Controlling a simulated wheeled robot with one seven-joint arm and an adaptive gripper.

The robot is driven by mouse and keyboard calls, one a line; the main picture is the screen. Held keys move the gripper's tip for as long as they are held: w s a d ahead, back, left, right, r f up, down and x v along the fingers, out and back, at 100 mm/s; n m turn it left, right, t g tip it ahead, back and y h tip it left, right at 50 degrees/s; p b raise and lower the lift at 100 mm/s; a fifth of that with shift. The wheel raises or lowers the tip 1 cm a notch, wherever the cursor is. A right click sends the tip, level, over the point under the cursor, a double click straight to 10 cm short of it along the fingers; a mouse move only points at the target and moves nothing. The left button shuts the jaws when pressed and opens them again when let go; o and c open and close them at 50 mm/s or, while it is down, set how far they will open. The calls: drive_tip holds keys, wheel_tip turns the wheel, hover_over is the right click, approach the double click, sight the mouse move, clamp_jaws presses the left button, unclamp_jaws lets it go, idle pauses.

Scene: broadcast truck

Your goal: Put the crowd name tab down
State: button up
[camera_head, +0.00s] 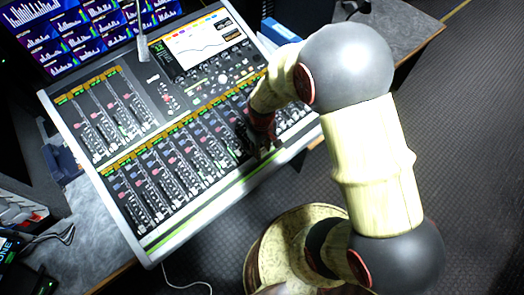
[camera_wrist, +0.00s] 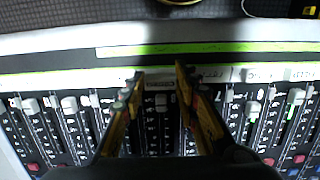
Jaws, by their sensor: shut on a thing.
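My gripper (camera_wrist: 160,80) points down at the front edge of the mixing console (camera_wrist: 60,45). A small grey name tab (camera_wrist: 160,85) sits between its fingertips, and the fingers are shut on it. The tab's lettering is too small to read for certain. It lies over or close to the pale label strip above the faders; I cannot tell whether it touches. In the head view my gripper (camera_head: 264,150) is over the console's right front part, and the tab is not clearly visible there.
Other name tabs (camera_wrist: 247,75) line the strip to the right. Fader caps (camera_wrist: 69,103) stand up on both sides of my fingers. A screen (camera_head: 200,45) and a thin gooseneck (camera_head: 140,35) are at the console's back. A grey desk (camera_head: 95,225) shows at the left.

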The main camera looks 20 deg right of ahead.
drive_tip(key=shift+w+f, duration=0.1)
drive_tip(key=shift+f, duration=0.2)
drive_tip(key=o, duration=0.9)
drive_tip(key=shift+c, duration=0.2)
drive_tip(key=shift+o, duration=0.4)
